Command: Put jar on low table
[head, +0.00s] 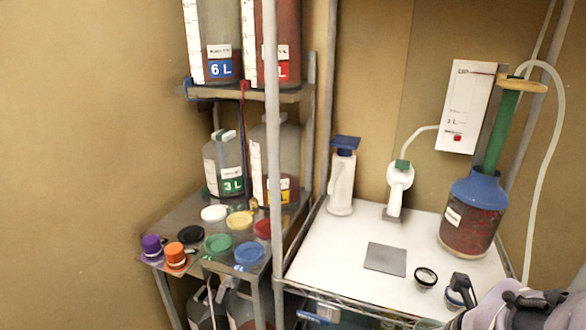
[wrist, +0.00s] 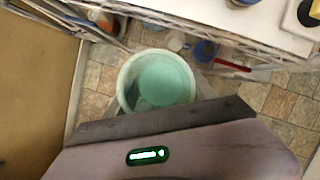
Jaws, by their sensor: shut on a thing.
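In the wrist view a pale green round jar (wrist: 163,77) with a whitish rim is seen from above, between the grey fingers of my gripper (wrist: 156,100). My gripper is shut on it, with the fingers on either side and partly hidden behind the jar and the grey bar. The jar's lower part and base are hidden. A white-topped table (head: 340,265) stands at the right in the head view. I cannot tell whether it is the low table.
The table bears a blue-topped bottle (head: 467,215), a white bottle (head: 342,182), a grey plate (head: 385,259) and a small round dish (head: 426,279). A shelf rack (head: 275,180) at left holds jars and several coloured lids. In the wrist view, tiled floor (wrist: 283,103) lies below, beside a wire-shelf edge (wrist: 225,35).

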